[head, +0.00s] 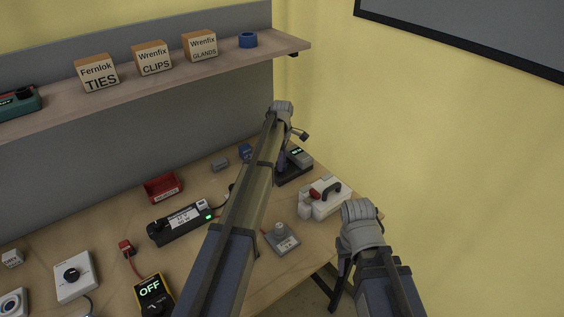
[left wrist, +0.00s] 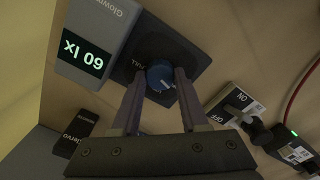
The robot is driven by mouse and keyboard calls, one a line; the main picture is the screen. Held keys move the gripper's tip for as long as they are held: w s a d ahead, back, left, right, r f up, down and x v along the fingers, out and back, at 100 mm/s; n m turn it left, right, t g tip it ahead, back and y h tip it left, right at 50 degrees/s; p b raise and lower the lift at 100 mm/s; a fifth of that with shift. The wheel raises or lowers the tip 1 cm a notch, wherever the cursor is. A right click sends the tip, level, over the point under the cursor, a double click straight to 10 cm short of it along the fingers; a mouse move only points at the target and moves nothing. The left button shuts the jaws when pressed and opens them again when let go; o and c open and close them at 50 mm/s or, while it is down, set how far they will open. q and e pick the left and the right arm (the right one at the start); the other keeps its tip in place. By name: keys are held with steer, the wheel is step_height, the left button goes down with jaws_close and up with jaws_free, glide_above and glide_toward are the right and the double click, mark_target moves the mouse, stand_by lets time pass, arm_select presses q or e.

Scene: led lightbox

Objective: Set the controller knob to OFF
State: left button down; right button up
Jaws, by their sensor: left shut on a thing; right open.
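A blue round knob (left wrist: 160,77) with a white pointer mark stands on a dark square base (left wrist: 190,55) in the left wrist view. My left gripper (left wrist: 158,88) has its fingers on either side of this knob and is shut on it. The pointer mark points toward the lower right of that view. Beside the base, a grey meter (left wrist: 95,40) reads "60 lx". In the head view my left gripper (head: 284,152) is at the far right of the table, and its arm hides the knob. My right gripper (head: 346,260) is open near the table's right edge.
A black driver (head: 178,221), a red bin (head: 163,188), a grey switch box (head: 282,239) and a white-and-red case (head: 323,203) stand around my left arm. A shelf (head: 210,67) runs above.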

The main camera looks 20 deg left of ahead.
arm_select(q)
steer(key=shift+c, duration=2.1)
jaws_free()
steer(key=shift+r, duration=0.1)
step_height(320, 180, up, 8)
steer(key=p, duration=0.8)
steer(key=shift+f, duration=0.2)
